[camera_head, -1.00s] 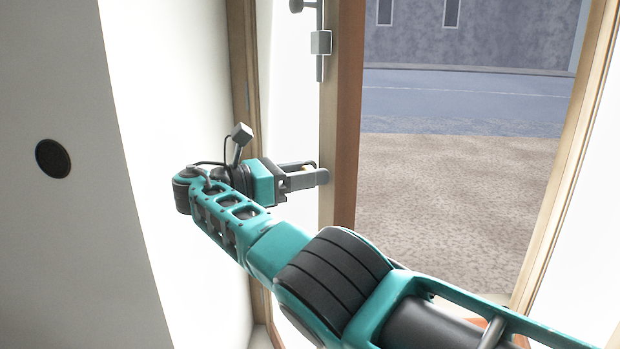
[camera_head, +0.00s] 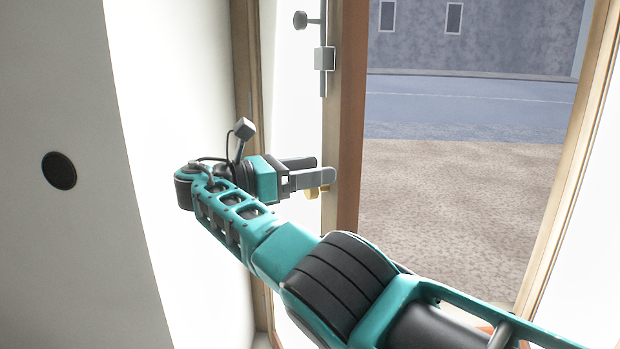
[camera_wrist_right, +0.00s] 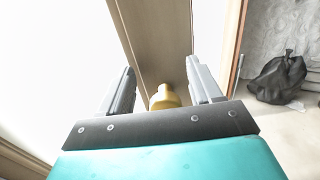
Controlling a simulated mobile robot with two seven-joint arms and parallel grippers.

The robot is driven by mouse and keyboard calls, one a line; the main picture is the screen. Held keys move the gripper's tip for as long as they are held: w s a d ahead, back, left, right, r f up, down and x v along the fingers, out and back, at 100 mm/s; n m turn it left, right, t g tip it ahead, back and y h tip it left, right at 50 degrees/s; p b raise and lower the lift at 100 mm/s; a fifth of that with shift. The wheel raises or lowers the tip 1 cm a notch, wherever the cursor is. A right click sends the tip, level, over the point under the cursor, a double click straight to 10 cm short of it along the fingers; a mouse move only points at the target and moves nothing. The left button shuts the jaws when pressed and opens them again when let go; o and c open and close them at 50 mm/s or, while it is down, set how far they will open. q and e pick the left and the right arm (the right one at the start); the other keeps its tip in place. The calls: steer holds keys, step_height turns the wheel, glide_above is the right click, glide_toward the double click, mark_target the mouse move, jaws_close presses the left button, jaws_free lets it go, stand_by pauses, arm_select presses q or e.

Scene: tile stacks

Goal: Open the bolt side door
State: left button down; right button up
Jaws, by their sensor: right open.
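The door (camera_head: 290,110) is a pale panel with a wooden edge, left of an opening onto the outdoors. A grey vertical bolt (camera_head: 324,59) with a square block and a round knob is on the upper part of its edge. A gold knob (camera_head: 318,191) is lower on the same edge, partly hidden by my fingers. My right gripper (camera_head: 322,176) is open at this knob. In the right wrist view the gold knob (camera_wrist_right: 163,97) shows between the two spread fingers (camera_wrist_right: 163,85); contact cannot be told. My left gripper is out of view.
A wooden post (camera_head: 565,160) bounds the opening on the right. Outside are gravelly ground (camera_head: 450,210) and a road (camera_head: 470,105). A white wall with a dark round disc (camera_head: 59,170) is on the left. A dark bag (camera_wrist_right: 278,78) lies on the floor in the right wrist view.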

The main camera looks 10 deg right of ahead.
mark_target(329, 68)
step_height(329, 68, up, 9)
steer(key=shift+r+p, duration=0.2)
steer(key=shift+p, duration=0.85)
step_height(329, 68, up, 7)
steer(key=p, duration=0.5)
steer(key=shift+r+p, duration=0.3)
steer(key=shift+p, duration=0.35)
steer(key=shift+c, duration=0.5)
